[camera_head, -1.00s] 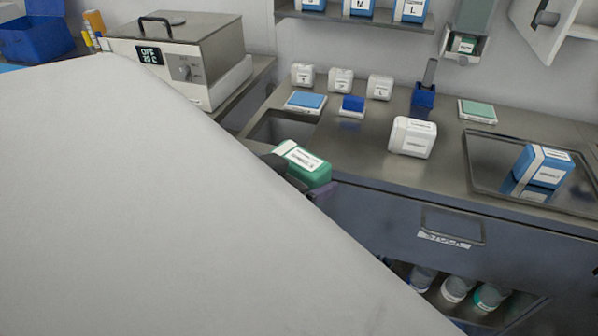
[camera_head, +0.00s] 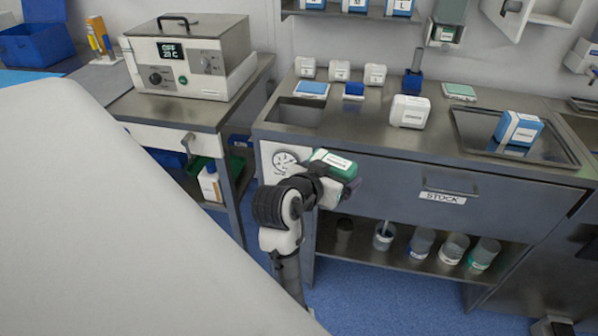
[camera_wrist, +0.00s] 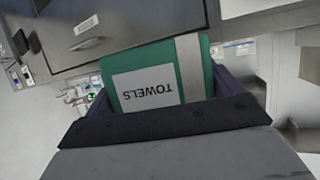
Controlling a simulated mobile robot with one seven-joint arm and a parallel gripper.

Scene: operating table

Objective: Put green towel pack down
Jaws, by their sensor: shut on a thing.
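The green towel pack (camera_head: 338,166) has a white label and is held in my gripper (camera_head: 334,184), in front of the steel counter's front edge. In the wrist view the pack (camera_wrist: 196,75) fills the middle, its label reading TOWELS upside down. The dark jaws of my gripper (camera_wrist: 170,118) stand on both sides of it and are shut on it. The pack is clear of the counter top (camera_head: 440,150), near its left front corner. The fingertips are partly hidden by the pack.
A sink opening (camera_head: 297,114) lies at the counter's left. A white pack (camera_head: 409,111) stands mid-counter, and a blue pack (camera_head: 518,130) stands on a dark tray (camera_head: 470,126) at right. Small pads and white boxes line the back. The front-centre counter is clear. A drawer (camera_head: 400,190) is below.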

